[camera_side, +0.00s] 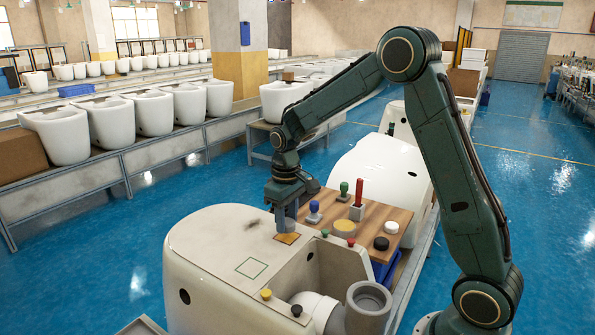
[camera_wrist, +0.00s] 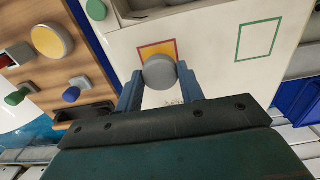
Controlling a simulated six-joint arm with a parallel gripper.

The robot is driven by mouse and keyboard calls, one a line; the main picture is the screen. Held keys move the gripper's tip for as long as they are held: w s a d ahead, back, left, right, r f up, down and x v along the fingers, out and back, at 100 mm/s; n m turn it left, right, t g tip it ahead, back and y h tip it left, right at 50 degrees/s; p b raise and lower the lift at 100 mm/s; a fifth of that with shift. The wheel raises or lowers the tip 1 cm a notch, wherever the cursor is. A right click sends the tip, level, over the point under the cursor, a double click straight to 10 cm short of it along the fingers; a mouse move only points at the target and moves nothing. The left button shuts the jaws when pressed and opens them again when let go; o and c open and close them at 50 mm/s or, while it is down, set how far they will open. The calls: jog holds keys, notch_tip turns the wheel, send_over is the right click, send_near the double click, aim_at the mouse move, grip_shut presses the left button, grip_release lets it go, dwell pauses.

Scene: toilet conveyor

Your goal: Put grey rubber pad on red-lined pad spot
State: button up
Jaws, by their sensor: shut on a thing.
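The grey rubber pad (camera_wrist: 160,72) is a round grey disc between the two blue fingers of my gripper (camera_wrist: 158,80), which is shut on it. In the side view my gripper (camera_side: 287,218) points down at the white ceramic top. The red-lined pad spot (camera_wrist: 150,50) is a square with a red outline and orange-yellow inside; it also shows in the side view (camera_side: 287,239). In the wrist view the pad overlaps the lower part of this square. In the side view it sits just behind the square; whether it touches the surface cannot be told.
A green-lined square (camera_side: 251,268) lies empty on the same white ceramic body (camera_side: 205,245). A wooden board (camera_side: 322,222) behind it holds coloured upright handles, a yellow disc (camera_side: 344,228), a white knob (camera_side: 391,227) and a black one (camera_side: 381,243). Small coloured knobs line the ceramic's edge.

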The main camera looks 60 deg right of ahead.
aim_at(287, 221)
jog(key=shift+f, duration=1)
jog(key=shift+f, duration=0.15)
jog(key=o, duration=1)
jog(key=shift+c, duration=0.2)
notch_tip(287, 221, up, 12)
jog(key=shift+r, duration=0.2)
jog(key=shift+s, duration=0.1)
